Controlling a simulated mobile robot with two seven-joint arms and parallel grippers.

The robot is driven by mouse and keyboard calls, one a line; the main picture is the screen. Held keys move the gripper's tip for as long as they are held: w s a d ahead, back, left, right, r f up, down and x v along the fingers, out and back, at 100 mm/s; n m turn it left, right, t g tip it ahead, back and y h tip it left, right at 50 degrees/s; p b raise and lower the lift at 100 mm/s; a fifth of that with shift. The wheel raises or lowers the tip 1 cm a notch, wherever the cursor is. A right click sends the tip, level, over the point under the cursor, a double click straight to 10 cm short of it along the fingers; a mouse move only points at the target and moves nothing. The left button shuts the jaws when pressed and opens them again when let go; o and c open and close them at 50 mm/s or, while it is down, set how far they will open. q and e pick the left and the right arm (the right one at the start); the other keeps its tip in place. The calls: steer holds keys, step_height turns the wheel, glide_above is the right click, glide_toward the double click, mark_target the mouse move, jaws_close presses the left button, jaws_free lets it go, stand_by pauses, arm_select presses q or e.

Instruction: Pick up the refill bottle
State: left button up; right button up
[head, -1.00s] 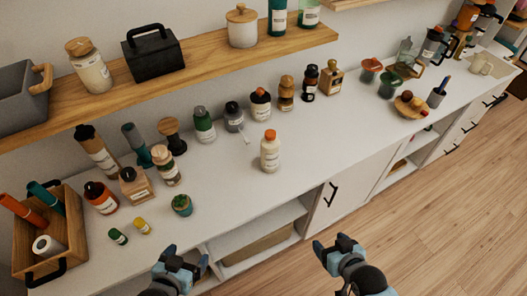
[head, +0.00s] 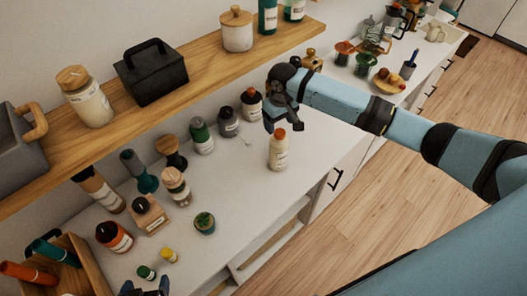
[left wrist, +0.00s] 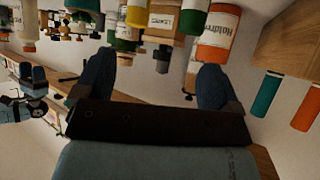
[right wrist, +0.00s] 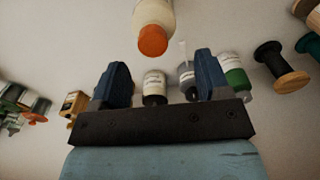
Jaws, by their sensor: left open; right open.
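The refill bottle, which I take to be the cream bottle with the orange cap (head: 278,153), stands upright on the white counter near its front edge. Its cap and body show at the top of the right wrist view (right wrist: 154,18), upside down. My right gripper (head: 283,117) is open and empty, just above and behind the cap in the head view; in the right wrist view the bottle lies beyond the fingertips. I cannot tell if they touch. My left gripper (head: 145,291) is open and empty at the bottom edge, near the small green and yellow bottles.
Dark-capped bottles (head: 228,122) stand behind the refill bottle, close to my right gripper. A wooden shelf (head: 205,75) overhangs the back. A wooden caddy (head: 88,262) is at the lower left.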

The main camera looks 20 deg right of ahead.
mark_target(280, 133)
steer(key=shift+w+d+f, duration=0.1)
steer(key=shift+d+f, duration=0.05)
steer(key=shift+f, duration=0.45)
steer(key=shift+w+d+f, duration=0.1)
steer(key=shift+d+f, duration=0.05)
steer(key=shift+f, duration=0.45)
arm_select(q)
steer(key=f+b, duration=0.2)
steer(key=b, duration=0.1)
steer(key=f+b, duration=0.1)
steer(key=shift+s+d+f+m, duration=0.15)
steer(key=shift+s+f+m, duration=0.1)
steer(key=shift+m, duration=0.05)
arm_select(e)
step_height(280, 133, down, 5)
steer(key=shift+w+d, duration=0.1)
steer(key=shift+d, duration=0.05)
arm_select(q)
steer(key=shift+w+d+r, duration=0.1)
steer(key=shift+r, duration=0.1)
arm_select(e)
steer(key=shift+r, duration=0.15)
steer(key=shift+c, duration=1.1)
arm_select(q)
steer(key=shift+d, duration=0.1)
arm_select(e)
jaws_close()
